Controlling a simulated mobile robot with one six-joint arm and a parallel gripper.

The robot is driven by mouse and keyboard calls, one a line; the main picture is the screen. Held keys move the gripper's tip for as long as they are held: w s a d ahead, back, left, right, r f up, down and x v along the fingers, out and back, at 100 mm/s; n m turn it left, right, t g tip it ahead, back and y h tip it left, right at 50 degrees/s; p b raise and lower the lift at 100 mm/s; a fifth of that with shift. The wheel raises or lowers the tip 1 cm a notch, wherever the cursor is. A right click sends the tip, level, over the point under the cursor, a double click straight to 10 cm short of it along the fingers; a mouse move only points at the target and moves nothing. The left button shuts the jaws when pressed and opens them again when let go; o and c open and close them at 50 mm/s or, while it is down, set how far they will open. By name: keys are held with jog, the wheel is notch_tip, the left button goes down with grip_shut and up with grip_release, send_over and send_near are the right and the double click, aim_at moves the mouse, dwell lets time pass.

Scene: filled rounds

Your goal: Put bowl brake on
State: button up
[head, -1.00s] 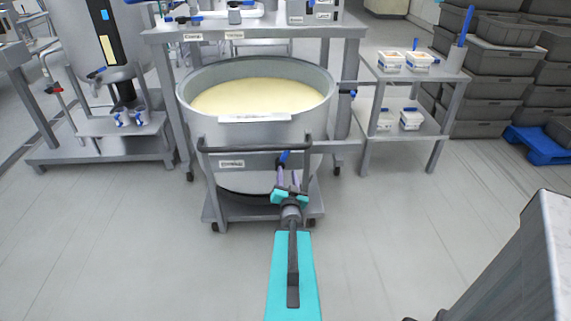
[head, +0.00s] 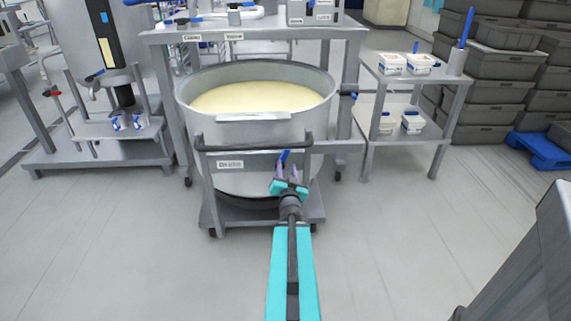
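A large steel bowl (head: 320,112) full of pale yellow dough or batter (head: 255,97) stands on a wheeled trolley (head: 262,213) with a dark push bar. A small blue-handled lever (head: 284,155), which looks like the bowl brake, sticks up at the trolley's front, below the push bar and tilted slightly right. My gripper (head: 286,169) is directly at this lever, its fingers spread apart and pointing away from me. The fingers partly hide the lever's lower part, and I cannot tell whether they touch it.
A steel frame table (head: 350,34) stands behind the bowl. A side table (head: 445,82) with white tubs is at the right, beside stacked grey crates (head: 490,90). A machine with a platform (head: 95,152) is at the left. The floor in front is clear.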

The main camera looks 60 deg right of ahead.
aim_at(285, 156)
jog(key=shift+b+x, duration=0.35)
jog(key=shift+x, duration=2.9)
jog(key=shift+c, duration=0.5)
grip_shut()
